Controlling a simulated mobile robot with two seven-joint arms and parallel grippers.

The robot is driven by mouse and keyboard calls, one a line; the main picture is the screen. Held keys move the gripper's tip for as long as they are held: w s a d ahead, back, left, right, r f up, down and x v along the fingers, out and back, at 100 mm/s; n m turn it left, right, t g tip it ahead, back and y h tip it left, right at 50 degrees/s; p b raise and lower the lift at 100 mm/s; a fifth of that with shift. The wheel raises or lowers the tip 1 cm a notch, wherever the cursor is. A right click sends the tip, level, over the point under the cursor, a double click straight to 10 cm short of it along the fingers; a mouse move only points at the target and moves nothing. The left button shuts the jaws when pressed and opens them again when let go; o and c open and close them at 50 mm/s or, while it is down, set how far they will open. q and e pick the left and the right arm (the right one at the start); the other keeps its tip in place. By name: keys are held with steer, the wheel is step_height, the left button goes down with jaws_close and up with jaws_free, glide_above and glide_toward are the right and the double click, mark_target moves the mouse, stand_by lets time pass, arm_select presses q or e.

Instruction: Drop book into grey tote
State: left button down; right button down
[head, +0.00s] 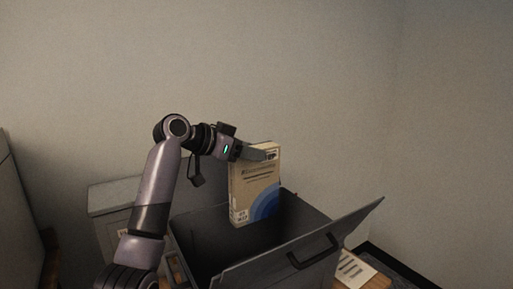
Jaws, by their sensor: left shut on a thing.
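A tan book (254,188) with a blue arc pattern on its lower corner stands upright in the head view. My left gripper (262,153) is shut on the top of the book and holds it over the grey tote (222,274). The book's lower end is at the tote's opening; I cannot tell how far inside it is. The tote is dark grey, open at the top, with a flap (345,228) tilted out on the right and a dark handle (313,251) in front. My right gripper is not in view.
A light grey box (113,200) stands left of the tote, partly behind my left arm. A paper label (352,270) lies on a wooden surface at the right. A plain wall is behind. A grey cabinet-like shape (16,215) is at the far left.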

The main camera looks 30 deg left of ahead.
mark_target(231, 170)
arm_select(q)
step_height(231, 170, down, 6)
steer(key=b, duration=0.4)
steer(key=shift+r, duration=0.1)
steer(key=shift+c, duration=2.4)
jaws_free()
steer(key=b+v, duration=0.1)
steer(key=v, duration=0.5)
steer(key=shift+s+a+b, duration=0.1)
steer(key=shift+b, duration=0.2)
steer(key=shift+s+a+r, duration=0.15)
steer(key=shift+s+a, duration=0.05)
steer(key=shift+s, duration=0.15)
